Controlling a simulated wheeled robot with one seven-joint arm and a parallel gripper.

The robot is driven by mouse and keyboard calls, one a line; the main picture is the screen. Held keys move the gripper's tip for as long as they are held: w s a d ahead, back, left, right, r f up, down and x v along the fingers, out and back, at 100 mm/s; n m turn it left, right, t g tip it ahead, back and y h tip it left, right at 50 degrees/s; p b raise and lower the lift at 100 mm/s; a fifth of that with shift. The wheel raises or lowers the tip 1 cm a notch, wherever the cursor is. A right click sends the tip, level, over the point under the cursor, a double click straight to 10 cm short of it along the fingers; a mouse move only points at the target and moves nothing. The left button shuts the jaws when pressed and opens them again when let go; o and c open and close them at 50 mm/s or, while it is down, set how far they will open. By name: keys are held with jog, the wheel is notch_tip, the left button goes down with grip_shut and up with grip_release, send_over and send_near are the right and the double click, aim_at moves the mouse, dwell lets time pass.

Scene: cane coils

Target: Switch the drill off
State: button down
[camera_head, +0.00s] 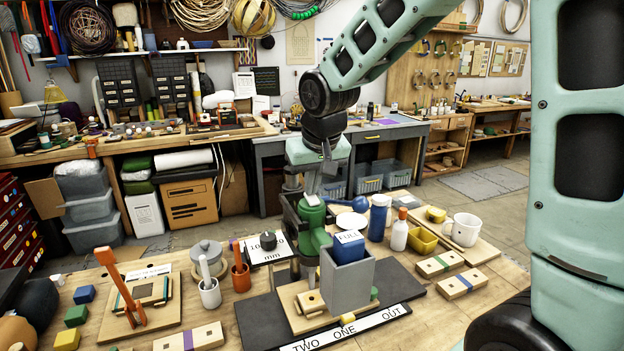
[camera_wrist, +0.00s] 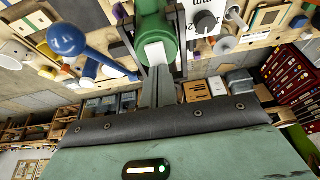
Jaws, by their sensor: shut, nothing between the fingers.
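A bench drill with a green body (camera_head: 311,222) stands in the middle of the workbench; its green cylinder also shows at the top of the wrist view (camera_wrist: 151,22). A pale block (camera_wrist: 155,53) sits at the end of the green cylinder; whether it is the switch, and its position, I cannot tell. My gripper (camera_head: 313,184) points down just above the drill's top. Its fingers are shut and empty, and in the wrist view their tips (camera_wrist: 158,72) are at or very near the pale block. Contact is unclear.
A grey box (camera_head: 346,289) with a blue block marked FULL (camera_head: 348,246) stands in front of the drill. A blue bottle (camera_head: 378,217) and a white bottle (camera_head: 399,235) stand to the right. A black dial (camera_head: 268,240) and cups crowd the left.

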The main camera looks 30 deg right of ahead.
jog(key=shift+p, duration=0.3)
jog(key=shift+w+g+p, duration=0.15)
jog(key=shift+g+p, duration=0.15)
jog(key=shift+p, duration=0.1)
jog(key=shift+w+f+g+p, duration=0.15)
jog(key=shift+g+p, duration=0.15)
jog(key=shift+p, duration=0.15)
jog(key=shift+w+d+f, duration=0.1)
jog(key=shift+w+f, duration=0.05)
jog(key=shift+f, duration=0.15)
jog(key=shift+w+f+b, duration=0.2)
jog(key=shift+b, duration=0.35)
jog(key=shift+r, duration=0.1)
